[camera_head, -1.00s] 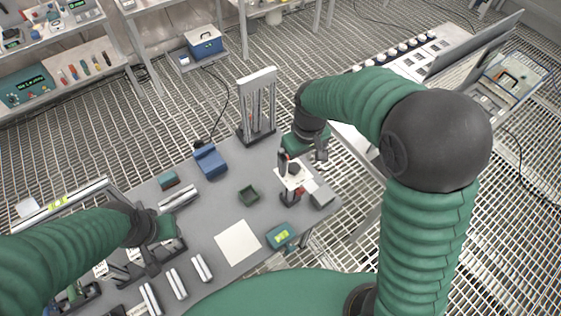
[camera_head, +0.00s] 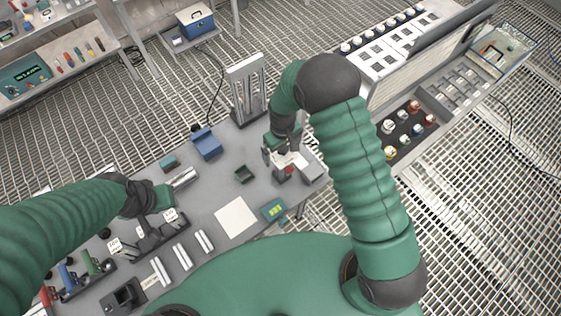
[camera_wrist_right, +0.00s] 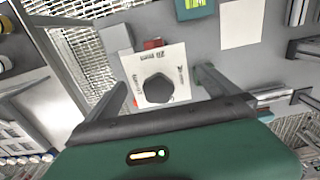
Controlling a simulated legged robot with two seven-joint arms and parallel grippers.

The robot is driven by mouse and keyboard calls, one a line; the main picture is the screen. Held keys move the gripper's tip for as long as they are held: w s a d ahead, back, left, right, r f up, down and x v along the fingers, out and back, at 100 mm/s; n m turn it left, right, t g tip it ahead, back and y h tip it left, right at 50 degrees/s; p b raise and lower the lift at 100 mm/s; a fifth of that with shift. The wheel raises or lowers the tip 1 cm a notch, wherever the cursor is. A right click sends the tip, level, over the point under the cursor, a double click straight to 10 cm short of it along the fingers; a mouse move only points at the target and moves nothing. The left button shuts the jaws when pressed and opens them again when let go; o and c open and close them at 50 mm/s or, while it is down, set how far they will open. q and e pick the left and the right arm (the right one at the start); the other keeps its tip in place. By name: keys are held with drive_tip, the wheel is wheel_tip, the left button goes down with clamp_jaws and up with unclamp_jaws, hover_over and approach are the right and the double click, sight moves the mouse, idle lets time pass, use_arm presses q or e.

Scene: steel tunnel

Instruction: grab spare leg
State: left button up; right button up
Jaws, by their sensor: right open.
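Several short silver bars, such as one at the front of the grey table (camera_head: 183,257), lie side by side. Another silver bar (camera_head: 186,178) lies farther back, partly hidden by my left gripper (camera_head: 168,196). I cannot tell which piece is the spare leg. The left gripper is low beside that bar; its jaw state and any contact are unclear. My right gripper (camera_head: 283,160) is open at the table's right end. In the right wrist view its fingers (camera_wrist_right: 160,88) stand either side of a white plate (camera_wrist_right: 147,62) with a black hexagonal piece (camera_wrist_right: 158,89).
A rod frame (camera_head: 247,92) stands at the back. A grey block (camera_head: 312,174) is beside the right gripper. A control console (camera_head: 405,125) stands right.

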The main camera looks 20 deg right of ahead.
drive_tip(key=shift+d+f, duration=0.3)
drive_tip(key=shift+f, duration=0.25)
drive_tip(key=shift+d+f, duration=0.25)
drive_tip(key=shift+f, duration=0.25)
drive_tip(key=shift+w+d+f, duration=0.1)
drive_tip(key=shift+f, duration=0.05)
drive_tip(key=shift+a, duration=0.4)
drive_tip(key=shift+c, duration=0.9)
drive_tip(key=shift+a+r, duration=0.2)
drive_tip(key=shift+a, duration=0.45)
drive_tip(key=c, duration=0.7)
drive_tip(key=shift+c, duration=1.3)
drive_tip(key=shift+d+f, duration=0.1)
drive_tip(key=shift+d, duration=0.65)
drive_tip(key=c, duration=0.9)
use_arm(q)
drive_tip(key=shift+w+d+r, duration=0.1)
drive_tip(key=shift+d+r, duration=0.4)
drive_tip(key=shift+d, duration=0.05)
use_arm(e)
drive_tip(key=shift+o, duration=0.2)
drive_tip(key=shift+a, duration=0.1)
